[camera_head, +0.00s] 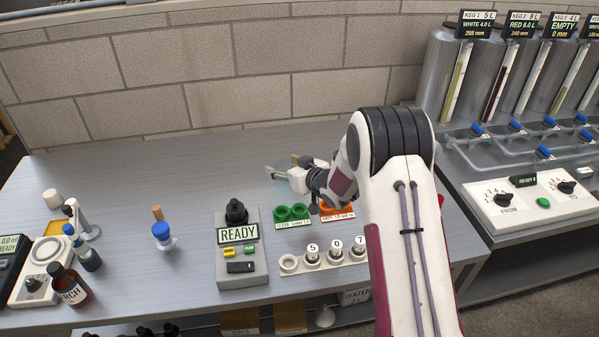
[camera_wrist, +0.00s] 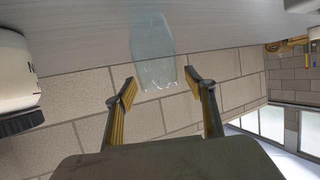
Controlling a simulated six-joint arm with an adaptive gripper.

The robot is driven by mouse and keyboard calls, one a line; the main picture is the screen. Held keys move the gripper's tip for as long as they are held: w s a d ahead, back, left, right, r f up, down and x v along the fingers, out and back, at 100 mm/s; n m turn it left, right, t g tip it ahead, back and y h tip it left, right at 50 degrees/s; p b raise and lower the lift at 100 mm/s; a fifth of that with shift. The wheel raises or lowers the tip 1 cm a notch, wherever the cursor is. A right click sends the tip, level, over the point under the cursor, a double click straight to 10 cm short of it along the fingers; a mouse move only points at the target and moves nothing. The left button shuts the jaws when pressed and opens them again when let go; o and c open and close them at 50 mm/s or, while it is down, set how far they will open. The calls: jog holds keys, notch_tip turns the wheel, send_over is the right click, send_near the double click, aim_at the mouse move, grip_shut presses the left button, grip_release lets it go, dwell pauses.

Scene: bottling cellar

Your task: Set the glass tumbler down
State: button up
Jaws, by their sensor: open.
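The glass tumbler (camera_wrist: 153,50) is clear and pale, and shows just beyond my fingertips in the wrist view. Its near end reaches the gap between them. My gripper (camera_wrist: 160,86) is open, with a finger to either side of that end and visible space beside the glass. In the head view the tumbler (camera_head: 277,173) is a small pale shape left of my gripper (camera_head: 292,169), over the back of the grey bench (camera_head: 130,190). Whether its base touches the bench is hard to tell.
A green holder (camera_head: 292,213) and an orange holder (camera_head: 337,210) stand in front of my gripper. A READY device (camera_head: 240,245) and a rack with numbered pieces (camera_head: 325,258) are nearer. A brick wall (camera_head: 230,90) runs behind. The bench left of the tumbler is clear.

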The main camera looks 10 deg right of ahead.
jog(key=v, duration=1.1)
jog(key=shift+s, duration=0.25)
jog(key=shift+d, duration=0.15)
jog(key=shift+r, duration=0.1)
dwell(0.3)
jog(key=s+d+r+m+g+h, duration=0.1)
jog(key=s+d+r+m+h, duration=0.15)
jog(key=s+r, duration=0.45)
jog(key=s+d+r+m+g+h, duration=0.1)
jog(key=s+d+r+h, duration=0.3)
jog(key=s+r, duration=0.4)
jog(key=s+a+g, duration=0.2)
jog(key=s, duration=1.1)
jog(key=s+a+m+g+y, duration=0.1)
jog(key=s+a+g, duration=0.1)
jog(key=s, duration=1.2)
jog(key=shift+s+a+r+g, duration=0.2)
jog(key=shift+a+g, duration=0.2)
